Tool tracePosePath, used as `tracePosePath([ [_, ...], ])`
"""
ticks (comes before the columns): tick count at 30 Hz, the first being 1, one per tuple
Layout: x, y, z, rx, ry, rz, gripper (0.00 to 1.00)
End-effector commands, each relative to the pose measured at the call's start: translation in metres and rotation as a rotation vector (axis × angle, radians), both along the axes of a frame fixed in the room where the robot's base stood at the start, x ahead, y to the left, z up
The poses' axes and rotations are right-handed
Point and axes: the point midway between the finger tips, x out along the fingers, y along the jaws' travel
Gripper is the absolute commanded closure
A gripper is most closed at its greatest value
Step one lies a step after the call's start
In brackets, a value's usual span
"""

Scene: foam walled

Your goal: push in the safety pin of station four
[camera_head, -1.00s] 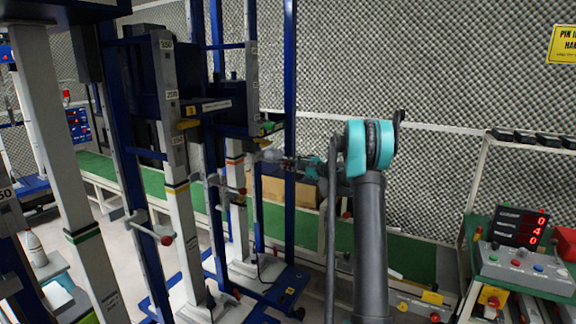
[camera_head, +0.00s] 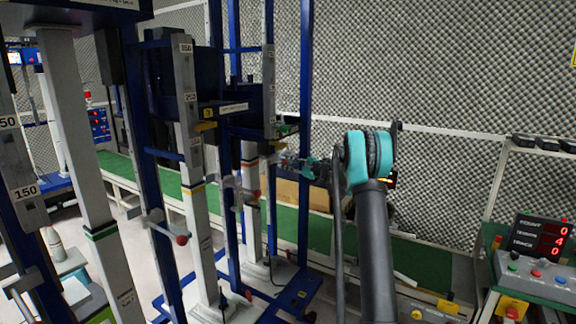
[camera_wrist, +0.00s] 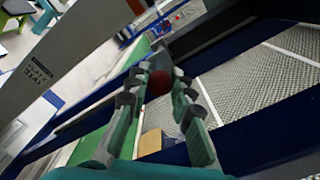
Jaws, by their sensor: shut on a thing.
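A dark red ball knob (camera_wrist: 159,82), which looks like the head of the safety pin, sits between the fingertips in the wrist view. My gripper (camera_wrist: 158,88) is shut on this knob. The pin's shaft is hidden behind the knob. In the head view my gripper (camera_head: 284,161) reaches leftward to the right side of a grey and blue upright (camera_head: 268,105) of the station, just below a small yellow and green part.
Another red-knobbed handle (camera_head: 181,240) sticks out from the left upright. A control box with a red digit display (camera_head: 540,238) stands at the right. Cardboard boxes (camera_head: 290,192) lie on the green conveyor behind. Blue base beams cross the floor below.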

Motion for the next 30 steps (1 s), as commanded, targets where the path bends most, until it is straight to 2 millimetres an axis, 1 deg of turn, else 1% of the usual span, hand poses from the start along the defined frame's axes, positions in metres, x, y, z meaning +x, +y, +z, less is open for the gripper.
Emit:
tracePosePath([
  [1,0.001,0.002,0.001,0.002,0.0,0.0,0.76],
  [3,0.001,0.002,0.001,0.002,0.0,0.0,0.68],
  [11,0.001,0.001,0.001,0.001,0.0,-0.001,0.68],
  [14,-0.002,-0.003,0.001,0.001,-0.001,-0.001,0.68],
  [17,-0.008,-0.013,0.001,0.001,-0.001,-0.003,0.68],
  [27,-0.048,-0.067,0.001,0.001,0.0,-0.002,0.68],
  [30,-0.057,-0.08,0.0,0.001,0.0,-0.002,0.68],
])
